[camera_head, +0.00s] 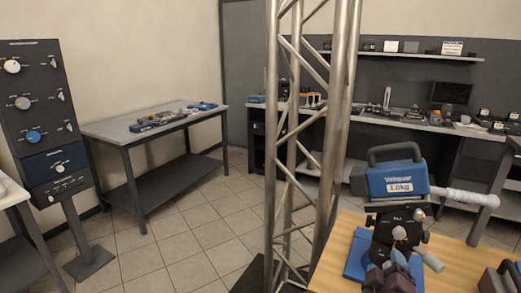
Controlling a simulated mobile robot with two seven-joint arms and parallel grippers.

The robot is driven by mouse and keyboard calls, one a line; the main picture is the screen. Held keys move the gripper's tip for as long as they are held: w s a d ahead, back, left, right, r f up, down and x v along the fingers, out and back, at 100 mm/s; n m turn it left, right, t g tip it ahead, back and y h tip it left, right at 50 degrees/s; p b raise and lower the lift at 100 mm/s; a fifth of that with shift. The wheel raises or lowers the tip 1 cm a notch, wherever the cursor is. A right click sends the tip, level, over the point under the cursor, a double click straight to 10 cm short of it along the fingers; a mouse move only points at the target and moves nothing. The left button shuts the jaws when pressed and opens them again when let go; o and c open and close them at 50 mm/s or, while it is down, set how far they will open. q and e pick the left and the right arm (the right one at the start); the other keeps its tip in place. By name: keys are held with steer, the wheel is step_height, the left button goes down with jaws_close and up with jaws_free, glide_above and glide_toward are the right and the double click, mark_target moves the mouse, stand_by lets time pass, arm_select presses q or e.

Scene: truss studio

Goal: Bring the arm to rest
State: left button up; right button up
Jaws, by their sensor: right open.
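My right gripper (400,250) shows at the lower right, dark and partly lost among other dark parts. It is open. It is just below a blue weight (397,182) with a black carrying handle and a "1.0kg" label. I cannot tell whether the two touch. A blue base (358,255) lies on the wooden tabletop (335,262) beside the gripper. My left gripper is not in view.
A metal truss (308,130) rises in the middle, close to the wooden table. A panel with knobs (38,115) stands at the left. A grey table (155,125) holds several tools. A cluttered bench (400,124) lines the back wall. The tiled floor between is clear.

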steer(key=s+a+f+m+y, duration=0.2)
steer(key=f+y, duration=0.1)
steer(key=f, duration=0.2)
steer(key=s+a+f+m+y, duration=0.1)
steer(key=s+a+f+y, duration=0.15)
steer(key=f, duration=0.35)
steer(key=s+d+f+m+g+y, duration=0.2)
steer(key=s+f+g, duration=0.3)
steer(key=s+f, duration=0.8)
steer(key=s, duration=0.4)
